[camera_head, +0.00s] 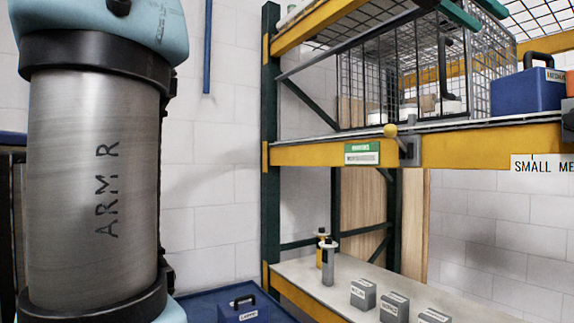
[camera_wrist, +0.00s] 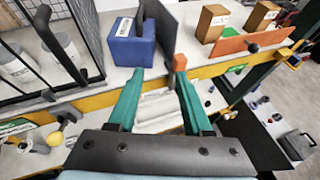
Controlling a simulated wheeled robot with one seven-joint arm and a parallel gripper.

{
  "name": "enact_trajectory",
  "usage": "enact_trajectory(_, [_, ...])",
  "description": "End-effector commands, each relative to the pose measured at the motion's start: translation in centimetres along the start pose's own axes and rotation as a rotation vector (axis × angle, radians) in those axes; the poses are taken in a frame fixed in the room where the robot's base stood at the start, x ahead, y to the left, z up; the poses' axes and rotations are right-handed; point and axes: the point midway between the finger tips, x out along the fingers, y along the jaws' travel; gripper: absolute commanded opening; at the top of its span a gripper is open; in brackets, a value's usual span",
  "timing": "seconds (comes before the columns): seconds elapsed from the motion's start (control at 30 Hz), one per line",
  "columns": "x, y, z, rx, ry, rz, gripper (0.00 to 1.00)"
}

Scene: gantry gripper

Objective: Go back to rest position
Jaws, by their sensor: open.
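My gripper (camera_wrist: 158,82) is open, its two green fingers spread apart in the wrist view. No held object is visible between them; a pale surface shows in the gap. The green fingers also show at the top right of the head view (camera_head: 488,18), in front of the wire cage on the upper shelf. The rest of my gripper is cut off there. In the wrist view a blue box (camera_wrist: 133,45) stands just beyond the left fingertip. A small orange piece (camera_wrist: 180,62) shows at the right fingertip; I cannot tell whether they touch.
The upper shelf (camera_head: 470,147) of the rack carries a wire cage (camera_head: 365,85) and the blue box with a black handle (camera_head: 538,90). A yellow knob (camera_head: 390,130) sticks out at its edge. Bottles (camera_head: 329,262) and grey blocks (camera_head: 363,294) stand on the lower shelf.

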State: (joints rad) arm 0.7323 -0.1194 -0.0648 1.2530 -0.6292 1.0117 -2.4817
Motion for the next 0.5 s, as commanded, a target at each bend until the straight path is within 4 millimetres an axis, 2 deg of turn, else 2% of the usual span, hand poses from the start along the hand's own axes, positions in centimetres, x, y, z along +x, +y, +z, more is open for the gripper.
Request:
enact_trajectory(0.27, [1.8, 3.4, -3.9, 0.100, 0.070, 0.054, 0.50])
enact_trajectory(0.37, [2.6, 5.1, -6.1, 0.155, 0.110, 0.079, 0.50])
enact_trajectory(0.5, [3.7, 8.0, -10.2, 0.257, 0.188, 0.113, 0.50])
